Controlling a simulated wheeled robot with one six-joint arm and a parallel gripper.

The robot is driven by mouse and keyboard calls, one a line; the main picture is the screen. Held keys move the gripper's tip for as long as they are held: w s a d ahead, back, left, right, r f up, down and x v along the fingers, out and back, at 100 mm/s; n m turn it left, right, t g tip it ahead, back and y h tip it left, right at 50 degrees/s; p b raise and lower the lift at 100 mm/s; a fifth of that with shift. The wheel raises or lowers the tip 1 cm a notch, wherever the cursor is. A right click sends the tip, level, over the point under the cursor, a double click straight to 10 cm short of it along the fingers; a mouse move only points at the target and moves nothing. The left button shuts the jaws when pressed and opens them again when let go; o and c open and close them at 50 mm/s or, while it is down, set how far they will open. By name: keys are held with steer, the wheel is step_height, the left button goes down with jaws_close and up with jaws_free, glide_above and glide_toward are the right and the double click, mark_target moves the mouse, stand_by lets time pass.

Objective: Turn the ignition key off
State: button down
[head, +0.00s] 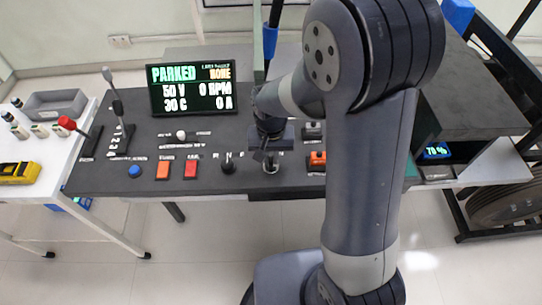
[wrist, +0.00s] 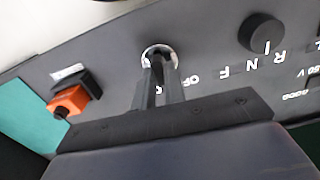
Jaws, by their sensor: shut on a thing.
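The ignition switch (wrist: 160,52) shows in the wrist view as a silver ring set in the dark panel, with "OF" lettering partly visible beside it. My gripper (wrist: 160,72) has its two narrow fingers shut at this ring, on the key. The key itself is mostly hidden between the fingertips, so its turn angle cannot be read. In the head view my gripper (head: 270,164) points down at the panel, right of the black selector knob (head: 228,167), and the key is not clear there.
An orange plug on a black block (wrist: 72,101) sits near the switch, also in the head view (head: 317,158). The display (head: 194,87) reads PARKED. Levers (head: 118,110) stand at the panel's left.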

mark_target(270, 159)
steer(key=n, duration=0.6)
steer(key=shift+b, duration=0.4)
steer(key=shift+n, duration=0.3)
steer(key=c, duration=1.5)
jaws_free()
steer(key=shift+o, duration=0.2)
steer(key=shift+r, duration=0.1)
step_height(270, 159, up, 11)
steer(key=shift+f, duration=0.2)
step_height(270, 159, down, 11)
steer(key=shift+r, duration=0.1)
